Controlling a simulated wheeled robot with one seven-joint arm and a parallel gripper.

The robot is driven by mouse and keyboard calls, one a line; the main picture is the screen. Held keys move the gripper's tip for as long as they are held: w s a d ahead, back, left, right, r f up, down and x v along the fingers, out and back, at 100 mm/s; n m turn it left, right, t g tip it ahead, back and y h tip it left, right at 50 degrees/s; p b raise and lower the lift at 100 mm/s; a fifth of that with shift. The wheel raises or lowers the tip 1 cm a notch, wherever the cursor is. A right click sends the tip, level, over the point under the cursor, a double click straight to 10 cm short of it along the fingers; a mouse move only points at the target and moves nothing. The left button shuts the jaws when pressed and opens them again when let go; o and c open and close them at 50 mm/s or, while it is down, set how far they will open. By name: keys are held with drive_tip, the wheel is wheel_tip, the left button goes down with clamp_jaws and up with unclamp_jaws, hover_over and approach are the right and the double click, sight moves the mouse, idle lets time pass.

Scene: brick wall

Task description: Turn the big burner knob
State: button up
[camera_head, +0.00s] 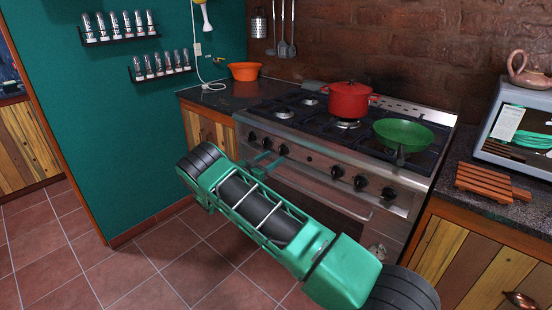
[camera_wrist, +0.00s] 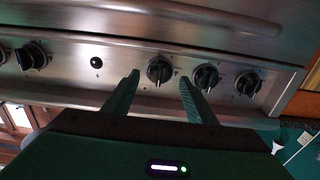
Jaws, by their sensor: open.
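The stove (camera_head: 330,165) has a steel front panel with a row of black knobs; which one belongs to the big burner I cannot tell. My gripper (camera_head: 270,159) is open in front of the left knob group. In the wrist view, my gripper (camera_wrist: 159,77) has its two fingertips on either side of one black knob (camera_wrist: 160,70). Contact with the knob cannot be made out. Two more knobs, a middle one (camera_wrist: 206,77) and an outer one (camera_wrist: 248,84), sit to the right. A round black button (camera_wrist: 97,63) and another knob (camera_wrist: 32,55) lie to the left.
A red pot (camera_head: 349,100) and a green pan (camera_head: 403,134) stand on the stove top. The oven handle (camera_head: 322,190) runs below the knobs. An orange bowl (camera_head: 245,71) is on the left counter, a wooden rack (camera_head: 490,183) on the right one. The tiled floor is clear.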

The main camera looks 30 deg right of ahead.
drive_tip(key=v, duration=0.6)
idle(0.4)
